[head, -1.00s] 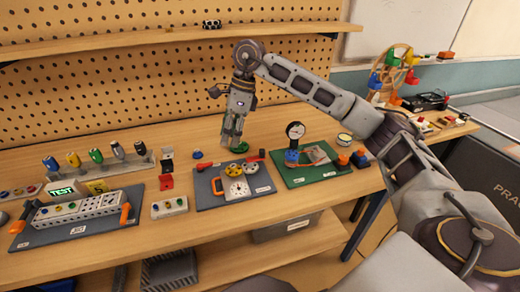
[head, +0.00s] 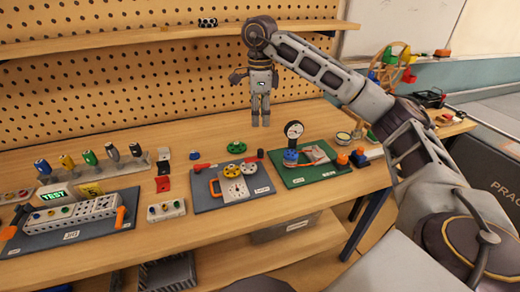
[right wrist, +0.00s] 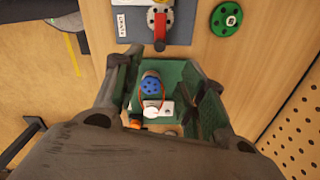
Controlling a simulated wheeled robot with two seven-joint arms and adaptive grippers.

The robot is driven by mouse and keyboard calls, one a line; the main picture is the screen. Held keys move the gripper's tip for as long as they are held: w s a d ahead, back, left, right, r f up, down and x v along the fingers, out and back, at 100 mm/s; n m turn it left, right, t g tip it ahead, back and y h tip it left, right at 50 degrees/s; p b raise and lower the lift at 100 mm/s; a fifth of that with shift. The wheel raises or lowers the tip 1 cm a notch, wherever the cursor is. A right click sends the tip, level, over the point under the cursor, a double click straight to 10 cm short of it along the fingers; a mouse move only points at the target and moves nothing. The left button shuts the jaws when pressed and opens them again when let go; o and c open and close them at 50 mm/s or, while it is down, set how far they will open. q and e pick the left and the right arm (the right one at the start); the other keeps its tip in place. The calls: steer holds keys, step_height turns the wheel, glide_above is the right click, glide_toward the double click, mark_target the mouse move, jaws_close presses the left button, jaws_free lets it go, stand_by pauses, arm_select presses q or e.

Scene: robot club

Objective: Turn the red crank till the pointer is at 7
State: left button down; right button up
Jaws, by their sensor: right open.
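The red crank (head: 257,155) sits at the back right of a grey board (head: 262,186). It also shows at the top of the right wrist view (right wrist: 160,30). The white dial (head: 236,190) lies on the same board beside yellow gears (head: 232,169); its pointer is too small to read. My right gripper (head: 260,121) is open and empty, pointing down, in the air above the area behind the board, apart from the crank. In the right wrist view its spread fingers (right wrist: 160,88) frame part of a green board below. My left gripper is not in view.
A green gear (head: 236,146) lies on the table behind the grey board. Right of it, a green board (head: 318,177) carries an upright gauge (head: 294,130). A power strip board (head: 75,228) and a small box (head: 165,210) are at left. A shelf (head: 150,40) hangs behind.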

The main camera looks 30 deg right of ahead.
mark_target(260, 150)
step_height(260, 150, down, 12)
steer(key=shift+r+b, duration=0.2)
steer(key=shift+b, duration=0.3)
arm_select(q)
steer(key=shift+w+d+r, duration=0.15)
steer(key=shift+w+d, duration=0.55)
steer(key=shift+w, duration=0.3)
arm_select(e)
steer(key=shift+f, duration=0.95)
jaws_close()
